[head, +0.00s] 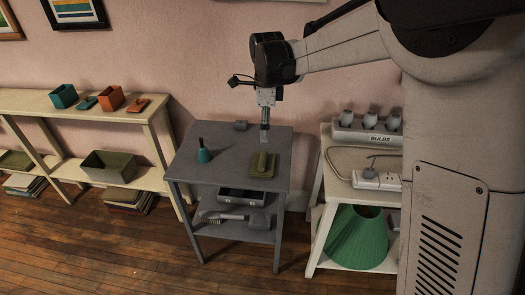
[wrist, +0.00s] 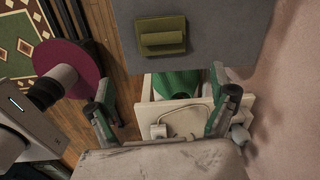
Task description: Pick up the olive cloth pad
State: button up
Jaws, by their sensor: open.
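The olive cloth pad (head: 256,171) lies on the top of a small grey table (head: 225,170), right of its middle. It is a flat olive square with a raised bar across it. It also shows near the top of the wrist view (wrist: 176,24), with the grey tabletop around it. My gripper (head: 265,138) is above the tabletop, pointing down, just over the pad in the head view. In the wrist view its two fingers (wrist: 163,82) are spread apart with nothing between them, and the pad appears beyond the fingertips.
A white shelf at right holds a bulb box (head: 368,134), a power strip (head: 377,180) and a green lampshade (head: 355,238).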

jog(key=w+a+f, duration=0.1)
jog(key=m+b, duration=0.1)
send_over(263, 158)
jog(key=f, duration=0.9)
jog(key=shift+a, duration=0.3)
jog(key=shift+d+f+b, duration=0.2)
jog(key=shift+f+b, duration=0.65)
jog(key=shift+f, duration=1.85)
jog(key=c, duration=1.2)
jog(key=shift+r, duration=0.1)
